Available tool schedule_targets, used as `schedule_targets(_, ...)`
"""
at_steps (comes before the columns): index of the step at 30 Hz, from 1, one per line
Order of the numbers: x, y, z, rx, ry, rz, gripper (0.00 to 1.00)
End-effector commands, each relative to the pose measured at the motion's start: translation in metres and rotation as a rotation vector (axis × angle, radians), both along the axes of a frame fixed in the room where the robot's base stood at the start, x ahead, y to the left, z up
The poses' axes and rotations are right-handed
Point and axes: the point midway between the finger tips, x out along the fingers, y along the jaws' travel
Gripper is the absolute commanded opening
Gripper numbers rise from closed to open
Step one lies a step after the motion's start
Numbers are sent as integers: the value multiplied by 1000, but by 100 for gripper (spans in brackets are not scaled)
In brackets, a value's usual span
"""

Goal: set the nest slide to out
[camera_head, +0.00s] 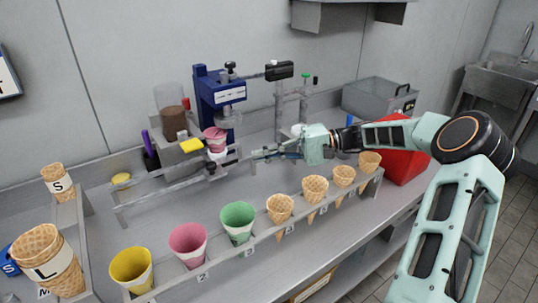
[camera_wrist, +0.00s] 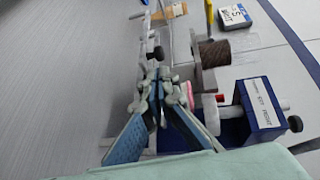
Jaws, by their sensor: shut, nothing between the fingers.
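The blue press (camera_head: 222,97) stands at the back of the counter; it also shows at the right of the wrist view (camera_wrist: 262,108). A pink cup (camera_head: 214,137) sits low in front of it, on what looks like the nest slide (camera_head: 218,157). A small black knob (camera_wrist: 155,52) shows just beyond my fingertips in the wrist view. My gripper (camera_head: 256,154) is shut and empty, just right of the slide and pointing left at it. Whether the fingers touch the slide or its knob I cannot tell. My fingers hide part of the slide in the wrist view.
A metal rail (camera_head: 262,242) along the front holds several coloured cups and waffle cones. A metal rack (camera_head: 150,203) stands left of the press. A clear container with brown contents (camera_head: 173,124) is behind it. A red box (camera_head: 404,152) is at right, under my arm.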

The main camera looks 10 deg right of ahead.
Motion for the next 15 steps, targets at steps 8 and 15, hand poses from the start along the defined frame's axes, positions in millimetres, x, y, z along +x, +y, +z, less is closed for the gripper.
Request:
schedule_targets(8, 4, 59, -10, -1, 2, 3, 0)
schedule_targets(15, 6, 86, -15, -2, 0, 2, 0)
